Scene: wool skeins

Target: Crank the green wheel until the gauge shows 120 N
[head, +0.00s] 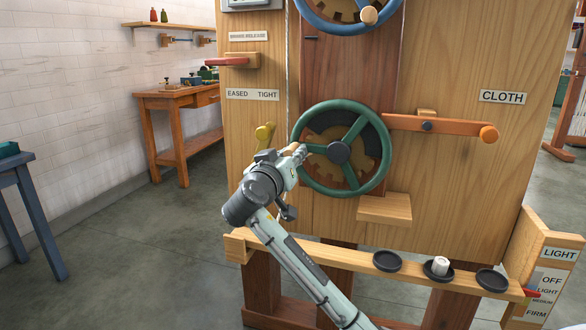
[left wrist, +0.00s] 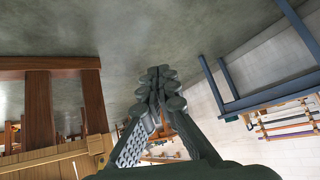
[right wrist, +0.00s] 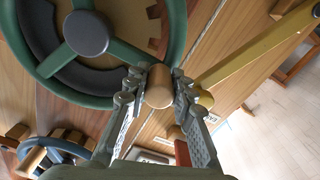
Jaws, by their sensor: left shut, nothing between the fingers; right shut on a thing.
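In the right wrist view the green wheel (right wrist: 178,30) fills the upper left. My right gripper (head: 298,152) is at the wheel's left side. It is shut on the wheel's wooden crank handle (right wrist: 159,88), between its fingers in the right wrist view. My left gripper (left wrist: 157,82) is shut and empty, over the floor, and out of the head view. A pale panel (head: 250,3) is cut off at the top of the head view; I see no gauge reading.
A blue wheel (head: 335,28) is above the green one. A yellow lever (head: 265,135) is close to my right gripper. An orange arm (head: 450,127) reaches right. Below, a wooden rail (head: 340,256) bears black dishes (head: 387,261). A blue table (head: 40,215) stands at the left.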

